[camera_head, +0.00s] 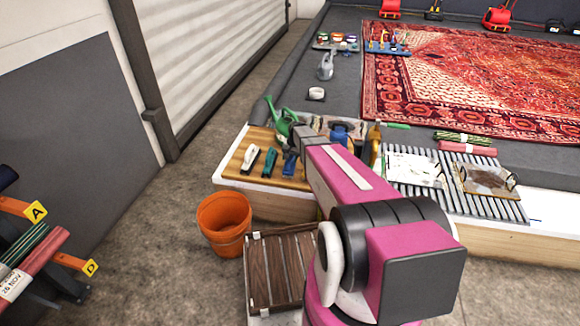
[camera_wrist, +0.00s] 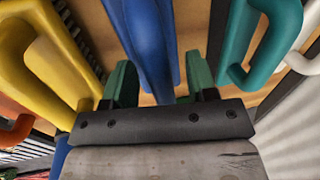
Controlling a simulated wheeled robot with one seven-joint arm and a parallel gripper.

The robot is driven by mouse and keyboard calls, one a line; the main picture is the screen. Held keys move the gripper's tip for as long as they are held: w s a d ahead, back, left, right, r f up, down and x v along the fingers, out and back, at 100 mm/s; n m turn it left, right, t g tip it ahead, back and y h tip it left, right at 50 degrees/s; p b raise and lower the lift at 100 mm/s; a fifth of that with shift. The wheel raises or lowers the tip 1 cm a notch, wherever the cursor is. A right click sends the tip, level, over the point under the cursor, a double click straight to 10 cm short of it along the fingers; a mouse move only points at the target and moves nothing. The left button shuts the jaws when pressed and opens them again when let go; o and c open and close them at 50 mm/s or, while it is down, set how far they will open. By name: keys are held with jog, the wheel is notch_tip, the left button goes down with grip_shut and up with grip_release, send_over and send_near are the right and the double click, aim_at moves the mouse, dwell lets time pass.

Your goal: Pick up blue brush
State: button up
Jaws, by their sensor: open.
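The blue brush (camera_head: 290,163) lies on a wooden board (camera_head: 238,166) at the near edge of the raised platform in the head view. In the wrist view the blue brush (camera_wrist: 150,40) runs down the middle, between the two green fingers of my gripper (camera_wrist: 160,80). My gripper is open, with one finger on each side of the brush. I cannot tell whether they touch it. In the head view my arm hides the fingers and part of the board.
A teal brush (camera_head: 269,162) and a white brush (camera_head: 251,157) lie left of the blue one. A yellow handled tool (camera_wrist: 50,50) is close on the other side. A green watering can (camera_head: 284,120) stands behind. An orange bucket (camera_head: 225,222) and slatted crate (camera_head: 280,268) stand below.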

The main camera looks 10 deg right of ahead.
grip_shut()
jog(key=shift+r, duration=0.2)
notch_tip(320, 180, up, 10)
jog(key=shift+f, duration=0.1)
dwell(0.3)
jog(key=c, duration=0.9)
grip_release()
